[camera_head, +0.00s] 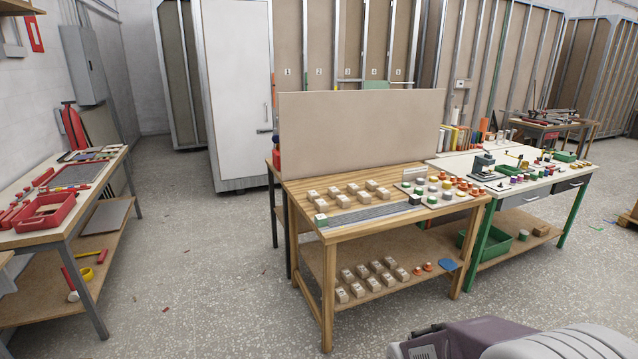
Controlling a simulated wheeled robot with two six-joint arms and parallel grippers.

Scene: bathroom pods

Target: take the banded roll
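No roll with a clear band can be made out at this distance. Several small round pieces in white, green, grey and orange stand on a board (462,201) at the right end of the wooden workbench (430,220); I cannot tell whether any is the banded roll. A yellow ring-shaped item (87,274) lies on the lower shelf of the left table. Small coloured round pieces also stand on the white bench at the right, too small to tell apart. Neither of my grippers is in view.
Several beige blocks (333,191) stand on the wooden workbench, with more on its shelf. A beige panel (360,130) rises behind it. A left table (75,228) holds a red tray (45,213). A white bench (530,185) adjoins at right.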

